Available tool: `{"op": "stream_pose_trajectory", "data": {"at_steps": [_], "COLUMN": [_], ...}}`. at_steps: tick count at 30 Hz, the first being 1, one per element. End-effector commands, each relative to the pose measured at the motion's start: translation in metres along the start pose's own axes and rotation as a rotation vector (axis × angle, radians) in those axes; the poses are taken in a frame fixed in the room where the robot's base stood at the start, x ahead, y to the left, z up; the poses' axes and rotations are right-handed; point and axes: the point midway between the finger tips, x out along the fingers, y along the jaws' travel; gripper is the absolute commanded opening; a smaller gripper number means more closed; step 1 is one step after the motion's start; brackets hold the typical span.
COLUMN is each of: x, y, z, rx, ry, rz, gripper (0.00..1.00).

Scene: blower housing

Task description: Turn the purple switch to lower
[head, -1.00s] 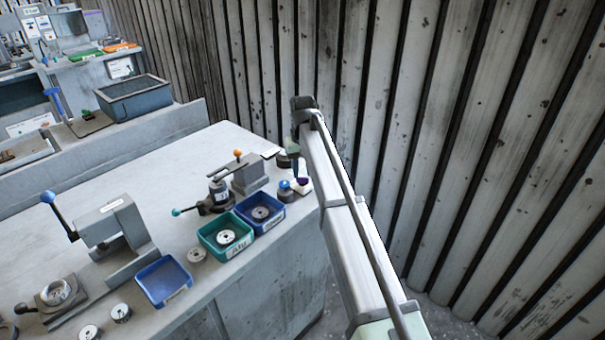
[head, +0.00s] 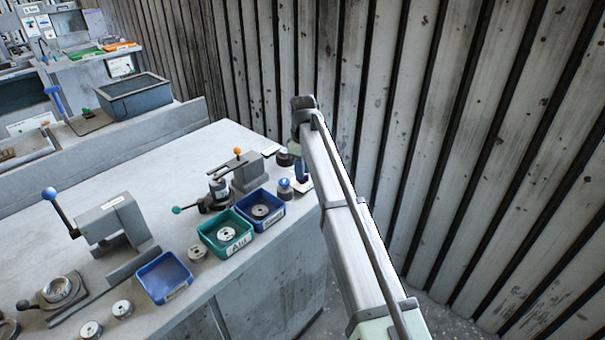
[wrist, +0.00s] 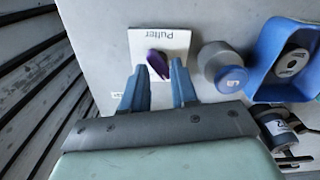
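My gripper (wrist: 158,68) is open, with one blue finger at each side of the switch. Whether either finger touches it I cannot tell. In the head view the purple switch (head: 302,170) shows only in part beside my arm, at the bench's right end, and my fingertips are mostly hidden there.
A grey round button unit with a blue cap (wrist: 231,79) stands close right of the plate. Beyond it is a blue tray (wrist: 262,85) with a metal disc. A teal tray (head: 211,238) and a clamp device stand further left. A ribbed wall (head: 470,150) rises on the right.

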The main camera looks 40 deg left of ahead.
Motion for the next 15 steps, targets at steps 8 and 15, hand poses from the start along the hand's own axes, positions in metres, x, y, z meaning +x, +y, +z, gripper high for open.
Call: {"op": "stream_pose_trajectory", "data": {"at_steps": [8,15], "x": [0.0117,0.0142], "y": [-0.0006,-0.0006], "z": [-0.0012,-0.0006], "rx": [-0.282,-0.417], "ry": [0.0,-0.001], "rz": [-0.009,-0.008], "gripper": [0.34,0.34]}}
